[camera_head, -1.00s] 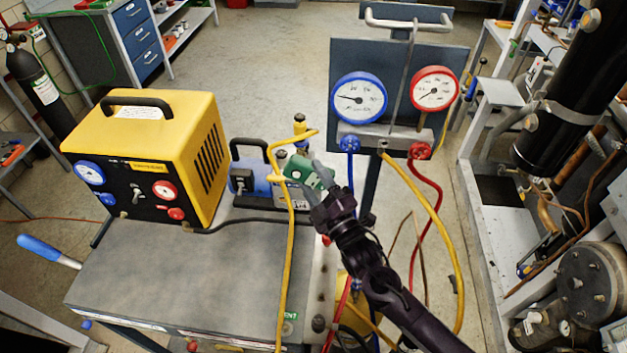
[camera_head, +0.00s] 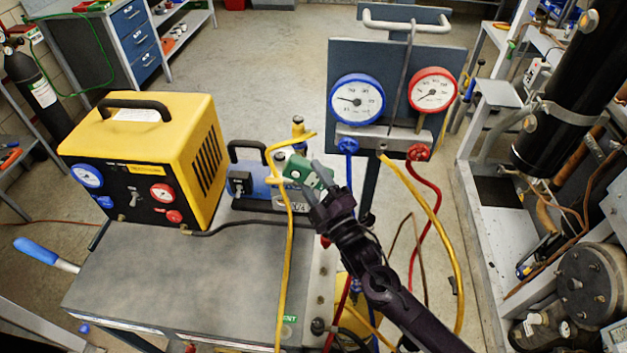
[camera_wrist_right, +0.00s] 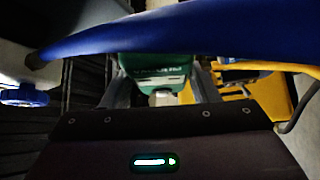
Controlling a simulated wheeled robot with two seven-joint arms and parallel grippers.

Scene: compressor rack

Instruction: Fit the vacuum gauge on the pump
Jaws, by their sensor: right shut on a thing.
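The green vacuum gauge (camera_head: 303,171) is held between the fingers of my right gripper (camera_head: 318,183), beside the pump. The gauge's green body also shows between the fingers in the right wrist view (camera_wrist_right: 158,72). The blue vacuum pump (camera_head: 262,184) with a black handle stands at the back right of the cart. The gauge is over the pump's right end, where yellow and brass fittings (camera_head: 298,130) stand up. I cannot tell whether the gauge touches a port. My left gripper is not in view.
A yellow machine (camera_head: 150,115) stands left on the grey cart top (camera_head: 180,270). A yellow hose (camera_head: 287,240) hangs in front of the pump. A gauge manifold (camera_head: 385,130) with hoses stands behind. A blue hose (camera_wrist_right: 180,32) crosses close to the wrist camera. The cart's front is clear.

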